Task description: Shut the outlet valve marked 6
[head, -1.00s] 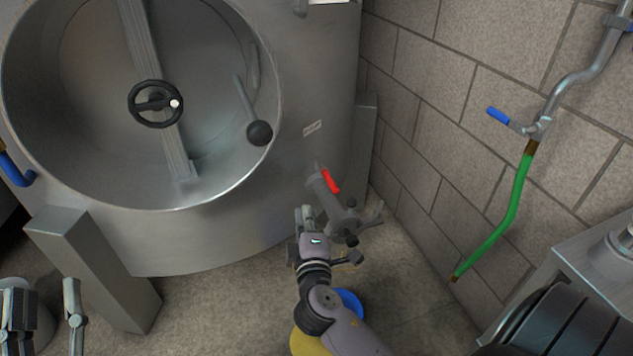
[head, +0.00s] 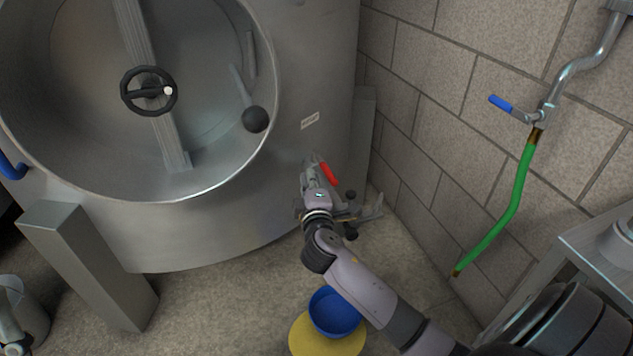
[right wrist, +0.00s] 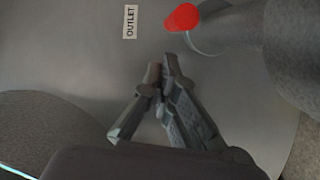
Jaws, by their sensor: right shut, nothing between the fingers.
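The outlet valve has a red lever (head: 328,173) low on the front of the steel tank, largely behind my right gripper. The red lever end (right wrist: 182,17) also shows in the right wrist view, beside the grey pipe (right wrist: 240,25). A small plate reading OUTLET (right wrist: 130,22) is on the tank; no 6 is legible. My right gripper (head: 311,166) is shut and empty, just left of the red lever. In the right wrist view its fingertips (right wrist: 160,76) are together, below the lever end and apart from it in the picture. Only a bit of my left gripper (head: 9,338) shows bottom left.
The tank's round opening (head: 140,195) holds a black handwheel (head: 149,91). A brick wall (head: 430,130) closes the right side, with a blue-handled tap and green hose (head: 512,205). A blue bowl (head: 335,312) stands over a yellow round thing (head: 300,340) on the floor.

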